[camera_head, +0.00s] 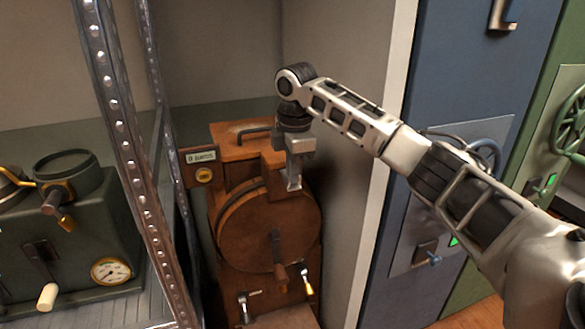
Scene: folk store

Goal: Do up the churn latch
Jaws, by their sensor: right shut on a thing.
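The wooden churn (240,220) stands in the corner, with a round drum front, a crank at its middle and a lid (235,149) with a dark handle on top. My right gripper (293,182) points down at the upper right of the drum, by the lid's front edge. Its fingers are close together, shut on what seems to be the churn latch. The latch itself is mostly hidden by the fingers, so I cannot tell its position. My left gripper is not in view.
A labelled plate (203,166) sticks out left of the churn. Small levers (245,303) sit low in front. A metal rack post (125,150) and a dark machine with a gauge (111,271) are left. A pale wall panel and blue cabinet (470,70) are right.

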